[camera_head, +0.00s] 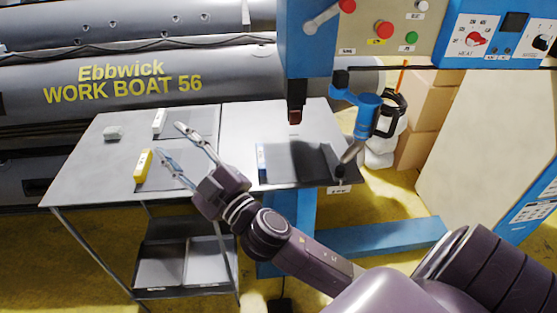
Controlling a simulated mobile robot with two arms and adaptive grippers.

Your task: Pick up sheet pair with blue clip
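The sheet pair with the blue clip (261,162) is a dark grey sheet (300,160) lying flat on the light machine table at centre. The clip sits at its left edge. My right gripper (171,140) is left of that pair, over the grey side table, with its two fingers spread apart and nothing visible between them. The fingers point up and left, near a yellow clip (142,166) and a white clip (159,121), each at the edge of a dark sheet. The gripper covers part of the yellow-clip sheet. My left gripper does not show.
A grey block (113,133) is on the side table (85,165). A blue machine with a control panel (400,30) stands above the sheet pair, and a blue-handled arm (366,115) is right of it. Grey inflatable tubes (230,75) lie behind. A lower shelf holds grey sheets (160,268).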

